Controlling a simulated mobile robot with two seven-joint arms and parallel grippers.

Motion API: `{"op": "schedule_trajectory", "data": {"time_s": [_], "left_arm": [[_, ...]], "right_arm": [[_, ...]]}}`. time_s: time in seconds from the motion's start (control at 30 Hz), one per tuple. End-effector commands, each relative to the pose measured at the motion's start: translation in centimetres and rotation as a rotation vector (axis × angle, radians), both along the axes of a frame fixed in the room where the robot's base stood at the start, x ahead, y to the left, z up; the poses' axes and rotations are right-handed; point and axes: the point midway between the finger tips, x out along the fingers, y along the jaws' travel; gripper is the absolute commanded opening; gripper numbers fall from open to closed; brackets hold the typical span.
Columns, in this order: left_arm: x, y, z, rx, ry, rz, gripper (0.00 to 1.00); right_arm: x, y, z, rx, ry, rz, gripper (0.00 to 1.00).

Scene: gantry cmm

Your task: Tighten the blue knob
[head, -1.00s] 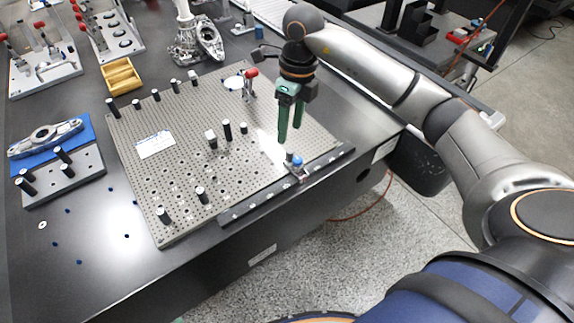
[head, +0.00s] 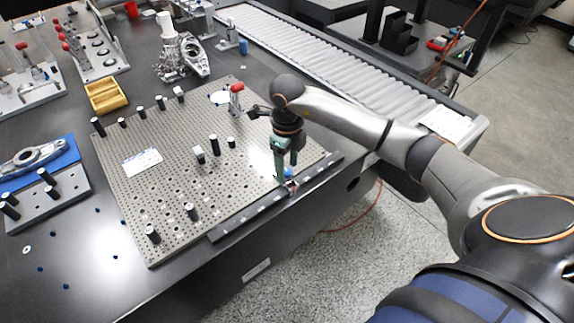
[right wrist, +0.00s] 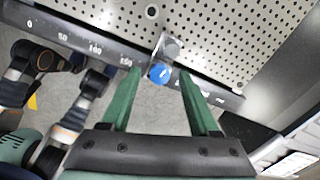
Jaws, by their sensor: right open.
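The blue knob (right wrist: 159,74) sits on a small metal clamp (right wrist: 168,50) at the edge of the perforated plate, over the dark scale bar. In the right wrist view it lies between the two green fingers of my right gripper (right wrist: 160,84), just beyond their tips, with a gap on each side. In the head view the knob (head: 288,171) is partly hidden by the fingers. My right gripper (head: 285,177) is open, points down and holds nothing. My left gripper is not in view.
The perforated plate (head: 165,200) carries several black posts and a red-handled toggle clamp (head: 236,98) behind my right gripper. The scale bar (head: 240,222) runs along the plate's front edge. A roller conveyor (head: 300,50) lies behind the table. Floor shows in front.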

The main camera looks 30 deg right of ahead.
Motion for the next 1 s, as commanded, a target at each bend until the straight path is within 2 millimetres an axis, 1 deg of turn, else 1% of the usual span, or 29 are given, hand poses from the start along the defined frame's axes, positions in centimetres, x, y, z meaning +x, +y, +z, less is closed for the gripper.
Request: {"op": "schedule_trajectory", "data": {"time_s": [0.1, 0.3, 0.83, 0.87, 1.0], "left_arm": [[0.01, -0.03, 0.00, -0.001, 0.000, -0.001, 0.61], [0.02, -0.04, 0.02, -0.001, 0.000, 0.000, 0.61], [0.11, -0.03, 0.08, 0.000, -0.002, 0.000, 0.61], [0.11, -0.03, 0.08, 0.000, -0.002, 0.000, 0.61], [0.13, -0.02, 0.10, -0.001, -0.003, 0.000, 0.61]], "right_arm": [[0.00, 0.00, -0.30, 0.000, 0.000, 0.000, 0.62], [0.01, 0.00, -0.28, 0.000, 0.000, 0.000, 0.62], [0.01, 0.00, -0.23, 0.000, 0.000, 0.000, 0.02], [0.01, 0.00, -0.23, 0.000, -0.001, 0.000, 0.00], [0.01, -0.01, -0.22, 0.000, -0.001, 0.000, 0.00]]}}
